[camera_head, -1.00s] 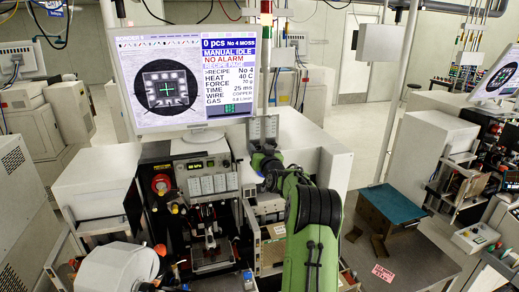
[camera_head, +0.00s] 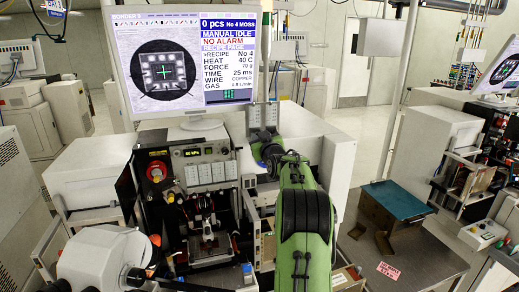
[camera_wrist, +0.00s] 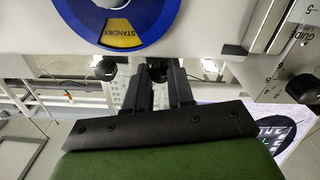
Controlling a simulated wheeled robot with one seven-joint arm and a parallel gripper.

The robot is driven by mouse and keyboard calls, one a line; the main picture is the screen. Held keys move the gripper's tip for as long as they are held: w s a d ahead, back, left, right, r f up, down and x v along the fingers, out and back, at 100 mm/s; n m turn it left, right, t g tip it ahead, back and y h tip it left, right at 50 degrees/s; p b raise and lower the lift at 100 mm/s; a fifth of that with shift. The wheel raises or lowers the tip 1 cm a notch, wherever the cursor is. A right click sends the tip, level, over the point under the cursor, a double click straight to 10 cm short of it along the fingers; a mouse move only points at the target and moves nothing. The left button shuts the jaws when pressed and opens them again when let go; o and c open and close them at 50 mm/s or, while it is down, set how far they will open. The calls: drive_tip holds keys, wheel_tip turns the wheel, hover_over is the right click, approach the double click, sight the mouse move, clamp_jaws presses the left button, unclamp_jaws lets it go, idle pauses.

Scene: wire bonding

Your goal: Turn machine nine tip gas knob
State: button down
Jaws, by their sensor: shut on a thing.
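In the wrist view my gripper (camera_wrist: 157,84) has its two dark fingers closed on a small black knob (camera_wrist: 158,64) under a pale panel. The fingers cover most of the knob, and no label on it can be read. In the head view my green arm reaches up to the right side of the bonding machine (camera_head: 180,160), and the fingers cannot be made out. The machine's screen (camera_head: 228,65) shows a gas line with a small, blurred value.
A blue dial with a yellow STANDBY mark (camera_wrist: 122,36) sits close to the gripper. A metal guide scale (camera_wrist: 295,45) is at the right. In the head view a white round-bodied device (camera_head: 95,255) is at lower left and a teal-topped stand (camera_head: 397,200) at right.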

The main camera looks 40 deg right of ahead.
idle(0.3)
drive_tip(key=c, duration=1)
unclamp_jaws()
drive_tip(key=b+v, duration=0.5)
drive_tip(key=v, duration=1)
drive_tip(key=shift+s+a, duration=0.15)
drive_tip(key=shift+s, duration=0.2)
